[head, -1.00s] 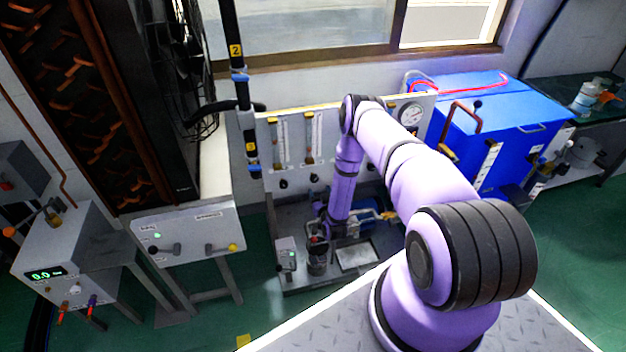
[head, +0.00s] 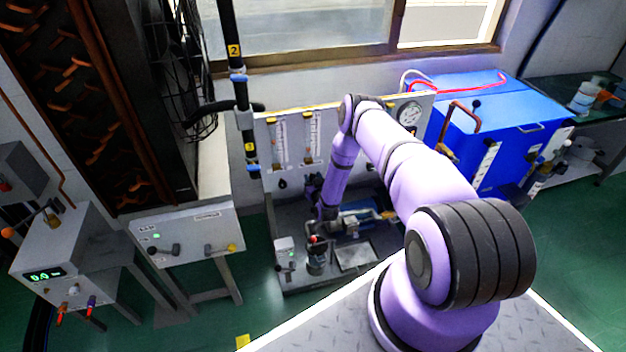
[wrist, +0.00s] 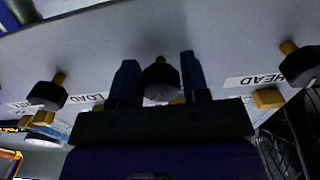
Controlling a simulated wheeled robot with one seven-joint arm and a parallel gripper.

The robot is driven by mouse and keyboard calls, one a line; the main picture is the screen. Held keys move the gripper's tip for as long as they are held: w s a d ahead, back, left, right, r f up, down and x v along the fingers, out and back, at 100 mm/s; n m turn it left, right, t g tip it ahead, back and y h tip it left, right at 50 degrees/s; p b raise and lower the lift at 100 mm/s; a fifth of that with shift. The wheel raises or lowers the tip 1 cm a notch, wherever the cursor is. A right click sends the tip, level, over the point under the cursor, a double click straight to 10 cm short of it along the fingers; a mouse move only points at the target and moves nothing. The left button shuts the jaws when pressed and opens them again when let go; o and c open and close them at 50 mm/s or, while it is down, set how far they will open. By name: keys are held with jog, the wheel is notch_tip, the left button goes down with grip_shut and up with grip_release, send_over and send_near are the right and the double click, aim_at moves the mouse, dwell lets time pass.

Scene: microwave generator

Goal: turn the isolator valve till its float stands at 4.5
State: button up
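In the wrist view, a black valve knob (wrist: 160,76) on a brass stem stands between the two fingers of my gripper (wrist: 159,82). The fingers are apart, with a gap on each side of the knob. Another black knob (wrist: 47,94) is to the left and one (wrist: 299,65) to the right. Labels beside the knobs read LOAD and HEAD; a third at far left is cut off. I cannot tell which knob is the isolator valve. In the head view, my gripper (head: 315,190) is at the panel's lower edge. Two float tubes (head: 278,140) (head: 312,137) show; their readings are too small to read.
The pale panel (head: 262,150) stands over a grey tray with a pump (head: 316,262) and pipes. My arm covers the panel's middle. A round gauge (head: 409,113) is at its right, beside a blue tank (head: 535,110). A grey control box (head: 190,232) stands left.

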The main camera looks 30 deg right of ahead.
jog(key=c, duration=0.5)
jog(key=n, duration=0.2)
jog(key=shift+a+n, duration=0.1)
jog(key=shift+n, duration=1.8)
jog(key=o, duration=0.9)
jog(key=shift+s, duration=0.1)
jog(key=v, duration=1)
jog(key=shift+s, duration=0.3)
